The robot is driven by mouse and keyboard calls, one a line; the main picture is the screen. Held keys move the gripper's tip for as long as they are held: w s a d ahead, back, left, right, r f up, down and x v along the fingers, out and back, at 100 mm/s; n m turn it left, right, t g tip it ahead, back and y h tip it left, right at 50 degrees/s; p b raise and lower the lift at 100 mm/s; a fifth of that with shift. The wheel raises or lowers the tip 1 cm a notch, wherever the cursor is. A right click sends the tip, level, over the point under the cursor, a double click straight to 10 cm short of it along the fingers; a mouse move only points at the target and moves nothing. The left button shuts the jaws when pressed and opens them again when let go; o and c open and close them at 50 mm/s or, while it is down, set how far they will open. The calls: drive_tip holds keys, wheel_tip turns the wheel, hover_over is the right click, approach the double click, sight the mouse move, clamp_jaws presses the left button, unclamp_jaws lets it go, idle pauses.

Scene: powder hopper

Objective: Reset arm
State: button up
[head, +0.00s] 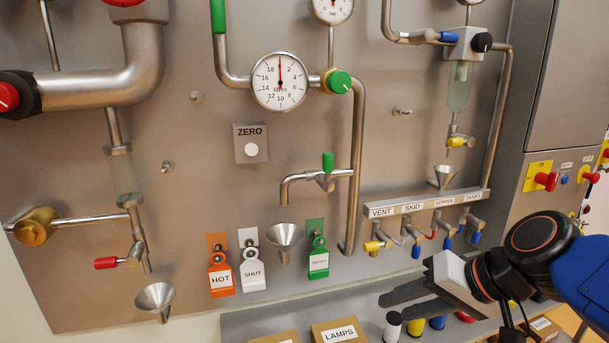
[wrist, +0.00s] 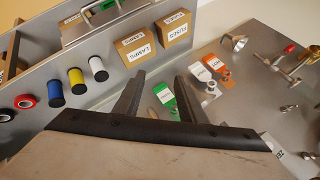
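My gripper (head: 386,298) is at the lower right of the head view, in front of the panel's lower edge and the shelf below it. My blue and black arm reaches in from the right edge. In the wrist view my gripper (wrist: 159,76) shows two dark fingers standing apart, with nothing between them. The gripper is open and empty. It appears clear of the panel and the tags, though the exact distance cannot be told.
The steel panel carries a dial (head: 280,81), pipes, a funnel (head: 285,236) and a valve row under a label strip (head: 425,205). Orange (head: 220,279), white (head: 252,275) and green (head: 318,263) tags hang low. The shelf holds a LAMPS box (head: 340,331) and colored rolls near my gripper.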

drive_tip(key=s+d+f+n+h, duration=0.1)
drive_tip(key=s+d+f+h, duration=0.1)
drive_tip(key=d, duration=0.3)
drive_tip(key=s+d+f+n+h, duration=0.1)
drive_tip(key=s+d+f+h, duration=0.2)
drive_tip(key=d+f+h, duration=0.1)
drive_tip(key=shift+s+d+f+g, duration=0.2)
drive_tip(key=shift+d+f+g, duration=0.25)
drive_tip(key=shift+d, duration=0.5)
